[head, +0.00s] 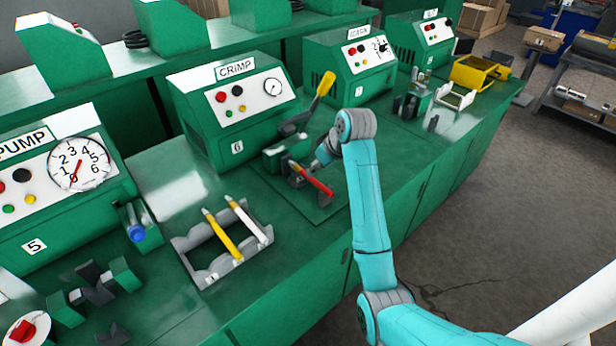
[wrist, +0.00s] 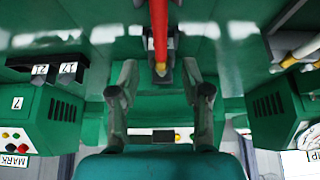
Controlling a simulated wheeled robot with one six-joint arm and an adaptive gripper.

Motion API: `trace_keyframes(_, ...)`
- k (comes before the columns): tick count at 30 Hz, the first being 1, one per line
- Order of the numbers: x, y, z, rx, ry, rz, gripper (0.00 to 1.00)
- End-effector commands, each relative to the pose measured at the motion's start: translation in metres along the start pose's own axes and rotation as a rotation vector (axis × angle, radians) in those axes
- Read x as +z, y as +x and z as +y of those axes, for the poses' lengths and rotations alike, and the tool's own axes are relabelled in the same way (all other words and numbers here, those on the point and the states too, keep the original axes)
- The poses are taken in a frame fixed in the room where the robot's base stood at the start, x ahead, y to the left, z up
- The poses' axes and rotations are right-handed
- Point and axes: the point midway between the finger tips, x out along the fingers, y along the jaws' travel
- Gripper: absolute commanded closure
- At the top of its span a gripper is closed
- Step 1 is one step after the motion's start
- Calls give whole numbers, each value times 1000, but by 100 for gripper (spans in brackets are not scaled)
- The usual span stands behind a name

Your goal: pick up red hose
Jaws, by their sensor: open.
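The red hose (head: 317,181) lies at a slant in front of the CRIMP machine, at a dark grey holder on the bench. In the wrist view the red hose (wrist: 159,28) comes down from the top edge and ends in a yellowish tip above a small grey block. My gripper (wrist: 160,78) is open and empty, its fingers apart to the left and right of the line of the hose. In the head view my gripper (head: 308,168) is beside the hose, partly hidden by my arm. I cannot tell the height between them.
A grey rack (head: 203,270) to the left holds a yellow hose (head: 223,236) and a white hose (head: 245,219). The CRIMP machine (head: 215,125) with its yellow-handled lever (head: 322,90) stands close behind. A white rack (head: 458,97) and a yellow frame (head: 477,73) are farther right.

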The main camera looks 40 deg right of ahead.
Motion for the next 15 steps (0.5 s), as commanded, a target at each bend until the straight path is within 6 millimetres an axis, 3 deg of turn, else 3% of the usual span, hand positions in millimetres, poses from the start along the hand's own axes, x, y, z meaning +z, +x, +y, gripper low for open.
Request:
trace_keyframes(7, 0, 18, -1, -1, -1, -1, 52)
trace_keyframes(15, 1, 53, -1, 0, -1, -1, 52)
